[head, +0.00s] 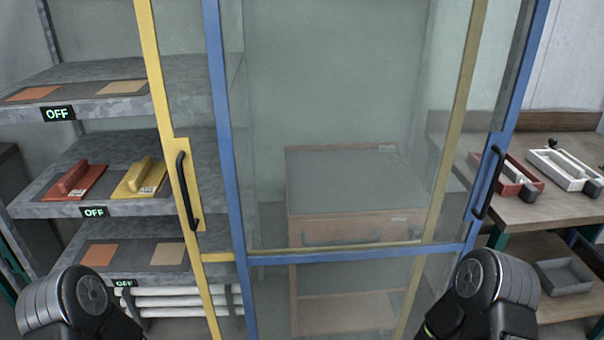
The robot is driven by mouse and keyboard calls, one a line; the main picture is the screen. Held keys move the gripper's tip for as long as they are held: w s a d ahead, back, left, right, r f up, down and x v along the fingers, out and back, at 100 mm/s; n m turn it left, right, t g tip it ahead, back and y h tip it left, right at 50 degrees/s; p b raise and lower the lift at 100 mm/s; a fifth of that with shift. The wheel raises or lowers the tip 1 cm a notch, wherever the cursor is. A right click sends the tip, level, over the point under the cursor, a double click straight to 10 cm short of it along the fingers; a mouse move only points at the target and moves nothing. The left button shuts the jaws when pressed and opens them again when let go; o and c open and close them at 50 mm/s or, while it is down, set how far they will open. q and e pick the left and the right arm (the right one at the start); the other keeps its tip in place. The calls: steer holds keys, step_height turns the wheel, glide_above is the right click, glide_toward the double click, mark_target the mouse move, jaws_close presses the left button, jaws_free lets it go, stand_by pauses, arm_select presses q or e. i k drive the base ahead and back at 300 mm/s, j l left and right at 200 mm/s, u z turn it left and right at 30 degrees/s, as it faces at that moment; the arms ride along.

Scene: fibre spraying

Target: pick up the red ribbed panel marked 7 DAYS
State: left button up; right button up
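A red panel (78,182) with a raised grip-like rib lies on the middle shelf at the left, beside a yellow panel (139,179) of similar shape. Small pale markings show near the front edges of both panels, too small to read. On the right table there is also a red frame-like item (522,183), partly behind the blue door frame; I cannot see a 7 DAYS mark on it. My two arms show only as dark rounded links at the lower left and lower right. Neither gripper's fingers are in view.
Grey shelves (40,207) with OFF displays stand at the left. Glass doors with a yellow frame (158,85) and a blue frame (222,130) stand in front of me. Behind the glass is a wooden cabinet (345,228). A table (540,212) at right holds a white frame (562,170).

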mark_target(77, 182)
steer(key=i+j+u, duration=0.15)
steer(key=j, duration=0.2)
steer(key=j+u, duration=0.1)
steer(key=j, duration=0.25)
steer(key=i+j+u, duration=0.15)
steer(key=j, duration=0.2)
steer(key=i+j+u, duration=0.15)
steer(key=j, duration=0.15)
